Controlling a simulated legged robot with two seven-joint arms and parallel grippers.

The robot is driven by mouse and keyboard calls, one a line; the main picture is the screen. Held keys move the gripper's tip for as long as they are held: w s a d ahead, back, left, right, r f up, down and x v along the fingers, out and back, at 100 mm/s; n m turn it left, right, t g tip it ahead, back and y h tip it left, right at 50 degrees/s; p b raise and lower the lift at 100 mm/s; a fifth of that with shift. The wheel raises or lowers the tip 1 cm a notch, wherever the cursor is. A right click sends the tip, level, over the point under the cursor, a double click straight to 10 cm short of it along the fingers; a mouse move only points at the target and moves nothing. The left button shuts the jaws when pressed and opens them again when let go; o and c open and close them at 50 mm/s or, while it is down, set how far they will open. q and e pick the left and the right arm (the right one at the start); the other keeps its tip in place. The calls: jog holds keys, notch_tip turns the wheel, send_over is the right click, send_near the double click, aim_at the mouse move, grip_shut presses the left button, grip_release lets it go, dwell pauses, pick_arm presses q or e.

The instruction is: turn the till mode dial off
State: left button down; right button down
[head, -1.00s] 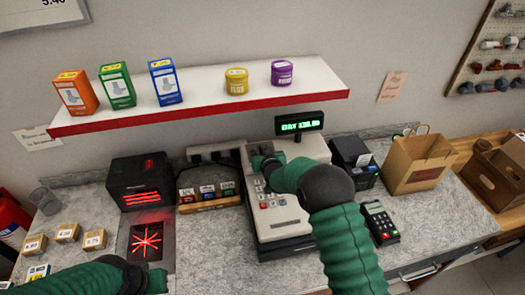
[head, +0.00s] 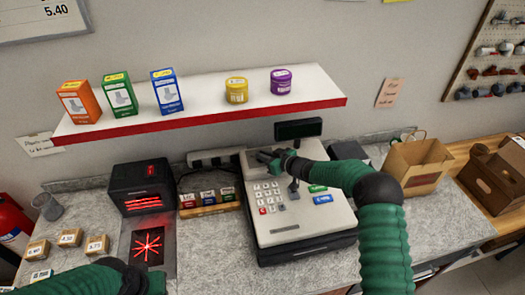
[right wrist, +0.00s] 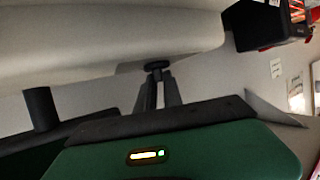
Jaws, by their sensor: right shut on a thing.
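The till (head: 308,222) is a beige cash register on the counter, with a keypad and a small display (head: 298,129) on a post. The display is dark. My right gripper (head: 267,156) is at the till's upper left, low over its top panel. In the right wrist view, the fingers (right wrist: 158,92) are shut on a small dark dial (right wrist: 157,66) on the till's beige face (right wrist: 90,40). In the head view the gripper hides the dial. My left forearm crosses the lower left corner; its gripper is not in view.
A black scanner box (head: 142,187) with red light stands left of the till, beside small coloured boxes (head: 210,198). A shelf (head: 205,115) with boxes and jars hangs above. A paper bag (head: 415,167) stands right. My right arm covers the counter just right of the till.

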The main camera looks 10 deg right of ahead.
jog(key=shift+d+f+n+g+y, duration=0.25)
jog(key=shift+n+g+y, duration=0.05)
jog(key=shift+n, duration=0.1)
jog(key=n+g+y+b, duration=0.1)
jog(key=b, duration=0.1)
jog(key=n+g+y+b, duration=0.1)
jog(key=n+b, duration=0.1)
jog(key=b, duration=0.1)
jog(key=shift+f+y+b, duration=0.3)
jog(key=shift+f+y, duration=0.1)
jog(key=shift+r+n+g+y+b, duration=0.3)
jog(key=shift+n+g+b, duration=0.1)
jog(key=shift+g+b, duration=0.3)
jog(key=c, duration=1.5)
grip_release()
jog(key=shift+d, duration=0.1)
jog(key=shift+f, duration=0.1)
jog(key=b+v, duration=0.3)
jog(key=v, duration=1.4)
jog(key=shift+b, duration=0.3)
